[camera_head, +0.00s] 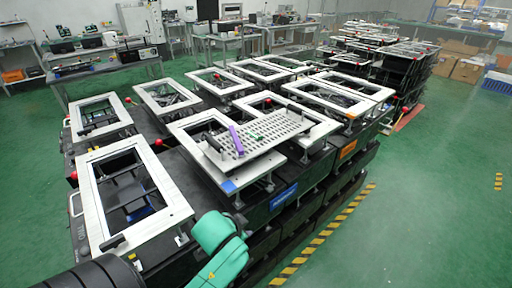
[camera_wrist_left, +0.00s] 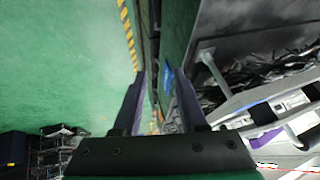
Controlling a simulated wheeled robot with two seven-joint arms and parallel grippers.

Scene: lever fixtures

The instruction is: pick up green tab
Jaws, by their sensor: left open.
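A small green piece (camera_head: 256,137), likely the green tab, lies on the perforated light plate (camera_head: 275,129) in the middle of the head view. A purple bar (camera_head: 237,141) stands tilted beside it to the left. In the left wrist view the left gripper (camera_wrist_left: 158,74) is open, with its two dark fingers apart and nothing between them. A purple piece (camera_wrist_left: 265,140) shows at the right there, off to the side of the fingers. I cannot make out the green tab in that view. In the head view my green arm is at the bottom, well short of the plate.
Several white frames (camera_head: 125,190) sit on dark stacked carts around the plate, some with red knobs (camera_head: 158,142). Yellow-black floor tape (camera_head: 325,233) runs along the front right of the carts.

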